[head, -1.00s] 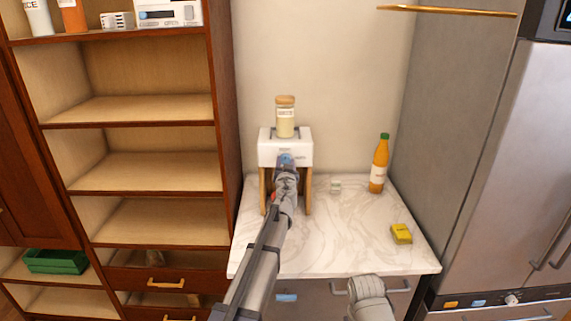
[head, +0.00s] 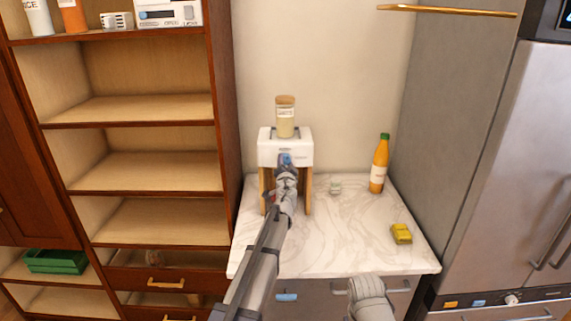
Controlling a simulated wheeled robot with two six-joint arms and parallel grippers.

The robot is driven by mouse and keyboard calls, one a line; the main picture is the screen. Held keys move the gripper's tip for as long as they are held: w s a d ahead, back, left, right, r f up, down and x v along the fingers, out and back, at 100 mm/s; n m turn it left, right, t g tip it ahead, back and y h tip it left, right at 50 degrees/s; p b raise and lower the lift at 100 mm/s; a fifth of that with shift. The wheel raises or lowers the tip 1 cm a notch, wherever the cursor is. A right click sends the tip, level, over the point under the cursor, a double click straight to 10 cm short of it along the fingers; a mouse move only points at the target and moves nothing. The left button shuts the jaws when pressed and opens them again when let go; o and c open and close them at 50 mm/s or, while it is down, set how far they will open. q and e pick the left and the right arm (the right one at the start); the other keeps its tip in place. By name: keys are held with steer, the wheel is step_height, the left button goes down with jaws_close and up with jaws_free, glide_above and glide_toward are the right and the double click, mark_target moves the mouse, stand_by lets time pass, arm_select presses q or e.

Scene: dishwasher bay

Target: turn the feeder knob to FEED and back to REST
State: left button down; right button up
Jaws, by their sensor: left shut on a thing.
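The feeder (head: 270,150) is a white box on wooden legs on the marble counter, with a labelled, cork-topped jar (head: 285,118) standing on it. My left arm comes in from the lower left, and my left gripper (head: 286,160) is at the front face of the box. It is shut on the feeder knob, which is mostly hidden behind the gripper. Small print shows on the box face, but it is too small to read, so I cannot tell the knob's position. Part of my right arm shows at the counter's front edge; its gripper cannot be made out.
Wooden shelves (head: 150,170) are at left, a steel appliance (head: 500,180) at right. The counter's middle is clear.

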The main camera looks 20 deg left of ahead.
arm_select(q)
steer(key=m, duration=0.5)
steer(key=shift+m, duration=0.3)
steer(key=m, duration=0.5)
steer(key=shift+m, duration=0.6)
steer(key=shift+c, duration=1.8)
jaws_free()
steer(key=shift+s, duration=0.1)
steer(key=v, duration=0.7)
steer(key=shift+s+d, duration=0.2)
steer(key=shift+s, duration=0.15)
